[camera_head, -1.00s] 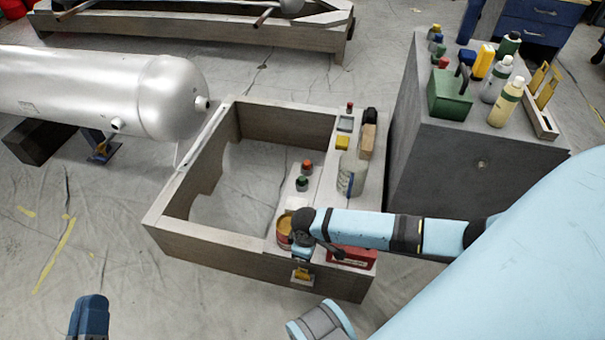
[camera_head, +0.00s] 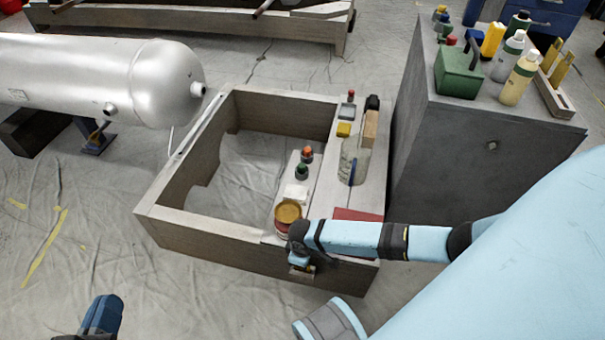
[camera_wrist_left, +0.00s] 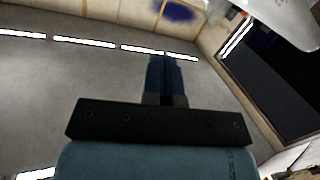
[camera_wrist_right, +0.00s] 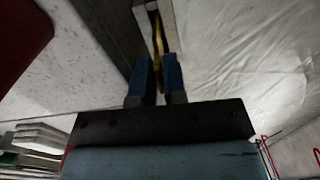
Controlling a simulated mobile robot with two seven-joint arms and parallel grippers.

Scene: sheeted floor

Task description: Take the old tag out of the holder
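The old tag (camera_wrist_right: 157,38) is a thin yellow, brass-like strip seen edge-on in the right wrist view, in a pale holder (camera_wrist_right: 169,22) on the side of the grey frame. In the head view the holder (camera_head: 302,271) shows low on the frame's front face, mostly hidden by my right wrist. My right gripper (camera_wrist_right: 157,68) points at it with fingers apart, one either side of the tag; gaps appear beside the strip. My left gripper (camera_head: 103,312) is at the lower left of the head view, away from the frame; its fingers (camera_wrist_left: 166,70) are together and empty.
The grey frame (camera_head: 200,226) has an open middle. Its top carries an amber-topped round tin (camera_head: 288,212), small capped bottles, a red item (camera_head: 357,214) and a brush-like item. A grey cabinet (camera_head: 480,150) with bottles stands right; a silver tank (camera_head: 120,80) lies left. Floor at front left is clear.

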